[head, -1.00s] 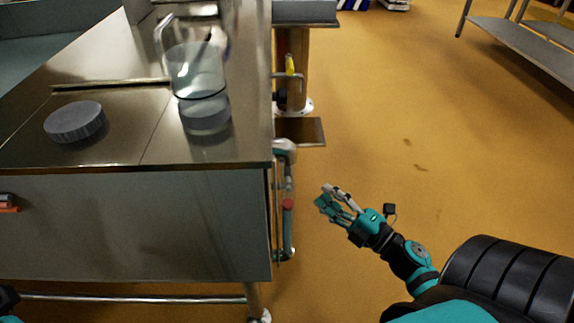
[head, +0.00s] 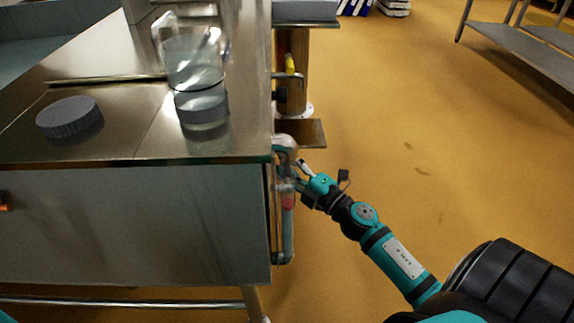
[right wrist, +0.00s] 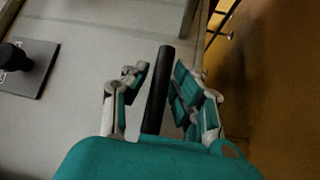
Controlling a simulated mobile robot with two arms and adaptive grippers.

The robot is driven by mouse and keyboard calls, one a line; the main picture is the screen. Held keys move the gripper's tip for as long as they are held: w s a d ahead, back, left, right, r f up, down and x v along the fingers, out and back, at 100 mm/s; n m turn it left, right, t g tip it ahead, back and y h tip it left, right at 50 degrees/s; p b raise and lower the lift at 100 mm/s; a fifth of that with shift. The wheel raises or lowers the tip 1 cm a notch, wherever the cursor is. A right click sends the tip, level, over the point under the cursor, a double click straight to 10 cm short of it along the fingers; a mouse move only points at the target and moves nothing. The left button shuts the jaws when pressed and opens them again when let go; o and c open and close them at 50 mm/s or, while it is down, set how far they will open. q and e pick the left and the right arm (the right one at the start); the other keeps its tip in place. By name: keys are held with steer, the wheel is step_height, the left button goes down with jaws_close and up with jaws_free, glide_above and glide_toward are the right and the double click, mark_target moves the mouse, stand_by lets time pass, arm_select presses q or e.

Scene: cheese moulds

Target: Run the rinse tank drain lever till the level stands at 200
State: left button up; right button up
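In the head view, a grey pipe (head: 288,238) with a red part (head: 288,200) runs down the right end of the steel bench. My right gripper (head: 298,176) is at its upper part, and its fingers partly hide the fitting there. In the right wrist view, a black bar (right wrist: 157,92), seemingly the lever handle, stands between the spread fingers of my right gripper (right wrist: 155,80). Gaps show on both sides of the bar, so it is not gripped. No level reading can be made out. My left gripper is not in view.
The steel bench (head: 130,190) carries a clear jug (head: 193,62) and a grey ribbed disc (head: 70,117). A small brown shelf (head: 305,133) juts out just beyond the pipe. In the right wrist view, a dark plate (right wrist: 38,72) with a black knob lies left.

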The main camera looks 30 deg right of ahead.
steer(key=shift+c, duration=0.3)
jaws_close()
